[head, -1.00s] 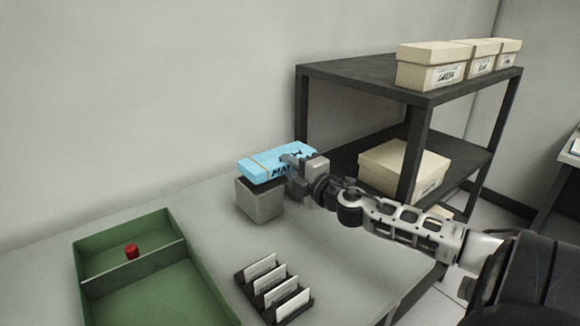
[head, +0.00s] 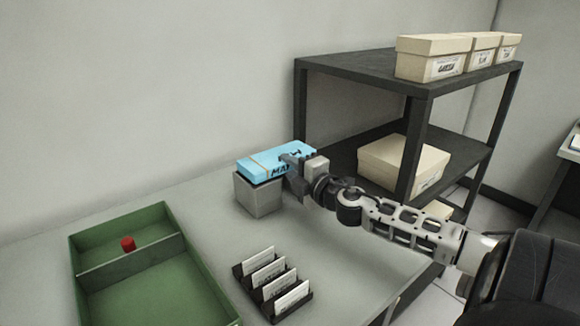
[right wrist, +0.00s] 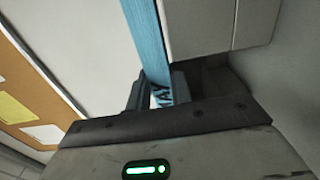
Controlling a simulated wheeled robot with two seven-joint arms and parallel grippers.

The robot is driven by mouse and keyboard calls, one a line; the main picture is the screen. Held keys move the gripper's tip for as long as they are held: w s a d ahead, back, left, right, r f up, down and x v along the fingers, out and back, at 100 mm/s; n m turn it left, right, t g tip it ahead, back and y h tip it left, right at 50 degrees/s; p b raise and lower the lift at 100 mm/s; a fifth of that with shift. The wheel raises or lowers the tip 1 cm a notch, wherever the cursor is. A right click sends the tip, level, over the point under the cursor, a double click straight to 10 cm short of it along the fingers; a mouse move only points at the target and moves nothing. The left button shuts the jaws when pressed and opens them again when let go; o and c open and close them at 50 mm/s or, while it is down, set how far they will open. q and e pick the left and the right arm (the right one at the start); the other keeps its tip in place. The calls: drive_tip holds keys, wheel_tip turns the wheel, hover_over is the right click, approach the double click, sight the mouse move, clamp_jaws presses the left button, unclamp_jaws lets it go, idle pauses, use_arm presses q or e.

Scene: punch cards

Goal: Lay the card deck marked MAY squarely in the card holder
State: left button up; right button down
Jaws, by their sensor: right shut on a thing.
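The blue card deck (head: 272,163), banded and marked MAY, lies flat over the top of a grey box-shaped block (head: 258,197), which I take for the card holder. The deck reaches past the block's right side. My right gripper (head: 296,168) is shut on the deck's right end. In the right wrist view the deck (right wrist: 148,40) stands out from between the fingers, its lettering partly hidden by them. Whether the deck touches the block or lies square in it cannot be told. My left gripper is not in view.
A green divided tray (head: 200,262) with a red piece (head: 127,243) is at the left. A black rack of upright cards (head: 273,287) stands in front of the block. A dark shelf (head: 350,66) with cream boxes (head: 432,62) is behind my right arm. The table between is clear.

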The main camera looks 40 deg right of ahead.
drive_tip(key=shift+f+b, duration=1.45)
drive_tip(key=shift+f, duration=0.4)
drive_tip(key=c, duration=1.2)
unclamp_jaws()
drive_tip(key=shift+o, duration=0.2)
drive_tip(key=shift+s+f, duration=0.1)
drive_tip(key=s, duration=0.5)
drive_tip(key=s+a, duration=0.1)
drive_tip(key=s, duration=0.9)
drive_tip(key=shift+s+a, duration=0.35)
